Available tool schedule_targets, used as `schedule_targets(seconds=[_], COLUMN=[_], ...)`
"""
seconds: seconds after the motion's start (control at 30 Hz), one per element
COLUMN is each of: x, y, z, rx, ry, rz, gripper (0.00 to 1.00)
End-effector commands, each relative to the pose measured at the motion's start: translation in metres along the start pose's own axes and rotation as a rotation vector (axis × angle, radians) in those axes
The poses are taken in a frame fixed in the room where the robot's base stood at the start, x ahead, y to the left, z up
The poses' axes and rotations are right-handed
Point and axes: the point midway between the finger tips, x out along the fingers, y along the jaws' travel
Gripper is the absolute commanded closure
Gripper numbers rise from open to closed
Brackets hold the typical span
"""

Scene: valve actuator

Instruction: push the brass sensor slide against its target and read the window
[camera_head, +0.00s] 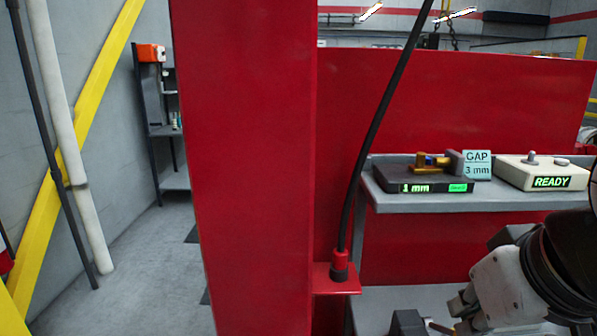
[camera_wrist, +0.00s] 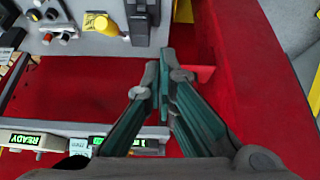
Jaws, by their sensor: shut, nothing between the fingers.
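The brass sensor slide (camera_head: 420,162) sits on top of a black base (camera_head: 425,181) on a grey shelf. A grey upright block (camera_head: 455,160), which looks like its target, stands at the right; I cannot tell whether they touch. The base's window (camera_head: 415,188) appears to read 1 mm in green. A card (camera_head: 477,164) beside the block says GAP 3 mm. In the wrist view my gripper (camera_wrist: 162,68) is shut and empty, clear of the device.
A beige box (camera_head: 540,173) showing READY stands right of the base. The shelf (camera_head: 450,202) is fixed before a red panel. A wide red post (camera_head: 245,150) and a hanging black cable (camera_head: 375,120) stand left of it. Open floor (camera_head: 150,250) lies farther left.

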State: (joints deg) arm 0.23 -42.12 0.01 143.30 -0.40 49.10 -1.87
Motion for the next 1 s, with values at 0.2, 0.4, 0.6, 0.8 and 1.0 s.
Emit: schedule_targets(seconds=[0.2,0.4,0.6,0.8,1.0], x=[-0.0041,-0.0039,-0.0038,-0.0038,-0.0037], y=[-0.0026,-0.0024,-0.0024,-0.0023,-0.0023], z=[0.0100,0.0097,0.0095,0.0095,0.0094], rx=[0.038,0.035,0.034,0.034,0.034], ry=[-0.030,-0.029,-0.029,-0.028,-0.028], rz=[-0.008,-0.008,-0.008,-0.007,-0.007], gripper=[1.00,1.00,1.00,1.00,1.00])
